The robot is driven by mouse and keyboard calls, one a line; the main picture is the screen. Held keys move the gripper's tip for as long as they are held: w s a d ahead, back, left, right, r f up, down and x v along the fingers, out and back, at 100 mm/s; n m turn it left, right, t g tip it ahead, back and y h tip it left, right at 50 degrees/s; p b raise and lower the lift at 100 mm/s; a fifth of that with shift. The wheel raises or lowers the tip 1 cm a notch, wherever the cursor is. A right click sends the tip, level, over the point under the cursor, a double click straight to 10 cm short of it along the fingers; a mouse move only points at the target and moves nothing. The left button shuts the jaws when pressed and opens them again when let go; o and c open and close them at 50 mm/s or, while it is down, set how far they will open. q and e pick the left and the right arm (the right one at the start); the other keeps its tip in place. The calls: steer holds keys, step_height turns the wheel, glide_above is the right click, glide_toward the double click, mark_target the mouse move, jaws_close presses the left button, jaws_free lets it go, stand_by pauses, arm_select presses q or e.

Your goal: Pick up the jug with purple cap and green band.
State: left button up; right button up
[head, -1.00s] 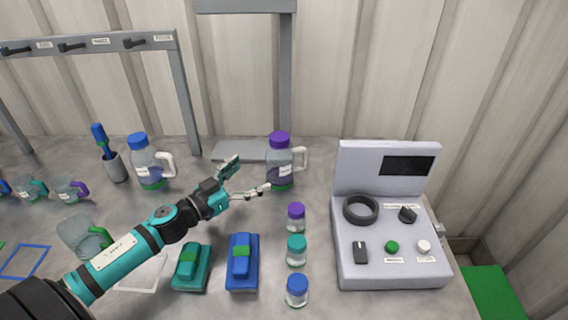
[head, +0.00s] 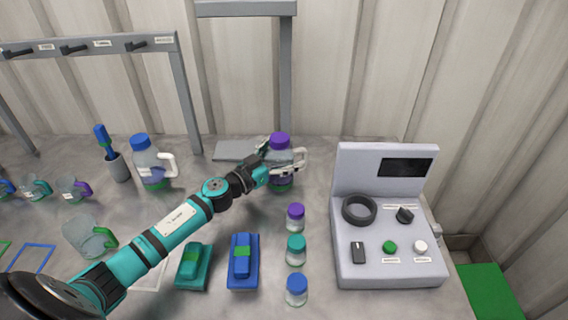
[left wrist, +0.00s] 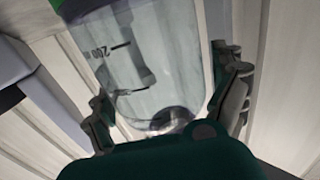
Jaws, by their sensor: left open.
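The jug with the purple cap (head: 279,139) and green band stands upright at the back of the table, its handle on the right partly hidden behind my finger. My left gripper (head: 281,161) is at the jug, its two fingers spread on either side of the body. In the left wrist view the clear jug body (left wrist: 150,65), with a marking and a bit of green at the upper left, fills the space between the open fingers. I cannot tell whether either finger touches it. My right gripper is not in view.
Another jug (head: 150,165) with a blue cap stands to the left. A control panel box (head: 345,265) is at the right. A grey post (head: 285,80) rises behind the jug.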

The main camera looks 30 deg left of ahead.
arm_select(q)
steer(key=shift+c, duration=1.1)
steer(key=c, duration=1.2)
